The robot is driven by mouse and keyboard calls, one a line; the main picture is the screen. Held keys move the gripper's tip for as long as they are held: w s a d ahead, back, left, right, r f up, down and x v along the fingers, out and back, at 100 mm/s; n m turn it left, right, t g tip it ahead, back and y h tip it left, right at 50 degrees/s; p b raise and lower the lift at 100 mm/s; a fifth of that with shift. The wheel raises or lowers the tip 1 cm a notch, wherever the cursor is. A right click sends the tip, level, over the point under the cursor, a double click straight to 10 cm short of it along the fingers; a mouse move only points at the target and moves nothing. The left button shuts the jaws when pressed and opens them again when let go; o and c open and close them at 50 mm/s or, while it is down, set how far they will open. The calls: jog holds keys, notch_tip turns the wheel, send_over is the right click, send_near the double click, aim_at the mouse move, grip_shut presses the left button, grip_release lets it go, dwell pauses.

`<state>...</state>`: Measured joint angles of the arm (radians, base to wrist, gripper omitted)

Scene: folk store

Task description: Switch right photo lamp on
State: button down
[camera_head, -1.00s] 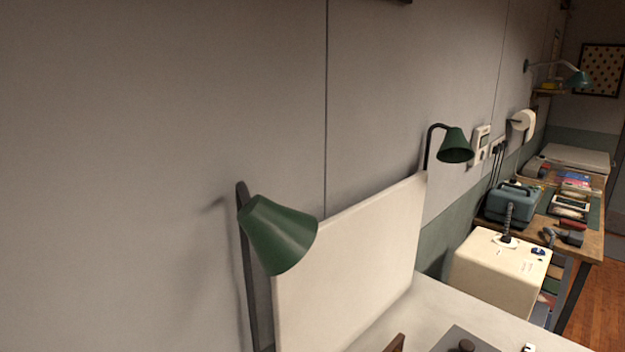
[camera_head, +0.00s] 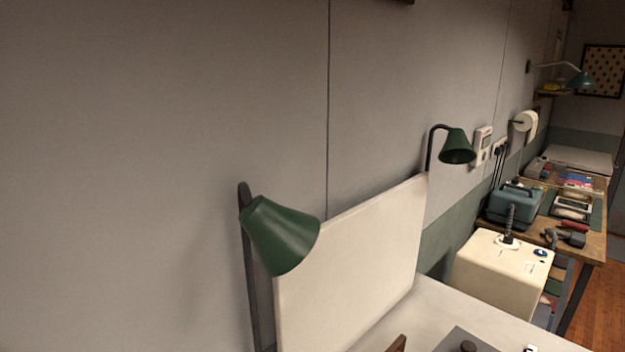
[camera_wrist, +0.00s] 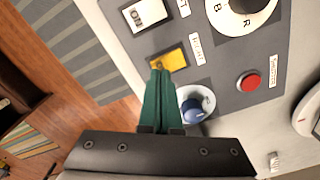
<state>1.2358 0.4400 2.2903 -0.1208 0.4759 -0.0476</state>
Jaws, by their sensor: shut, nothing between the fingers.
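The right lamp (camera_head: 457,147) has a green shade on a black curved arm behind the white board; the left lamp (camera_head: 281,236) is a similar green one at the board's near end. I see no glow from either shade. In the wrist view, my gripper (camera_wrist: 159,73) is shut and empty, with its green fingers together over a grey control panel (camera_wrist: 217,80). The fingertips are at the edge of a yellow switch (camera_wrist: 171,60); I cannot tell if they touch it.
Near my fingers are a blue knob (camera_wrist: 196,104), a red button (camera_wrist: 249,82) and a black rotary knob (camera_wrist: 242,6). A white board (camera_head: 350,265) stands against the wall. A cream box (camera_head: 500,272) and a cluttered wooden bench (camera_head: 590,245) are at the right.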

jog(key=shift+f, duration=0.9)
dwell(0.3)
jog(key=shift+r, duration=3.55)
jog(key=w+a+r+n, duration=0.3)
jog(key=w+a+r, duration=0.2)
jog(key=w+a, duration=0.3)
jog(key=s+a+r+n, duration=0.1)
jog(key=a+r+n, duration=0.1)
jog(key=a, duration=0.5)
jog(key=s+a+r+n+y, duration=0.1)
jog(key=s+a+r+n, duration=0.1)
jog(key=a, duration=0.6)
jog(key=s+a+r+n, duration=0.2)
jog(key=a, duration=0.6)
jog(key=shift+a+r+y, duration=0.15)
jog(key=shift+r+y, duration=0.15)
jog(key=shift+y, duration=0.1)
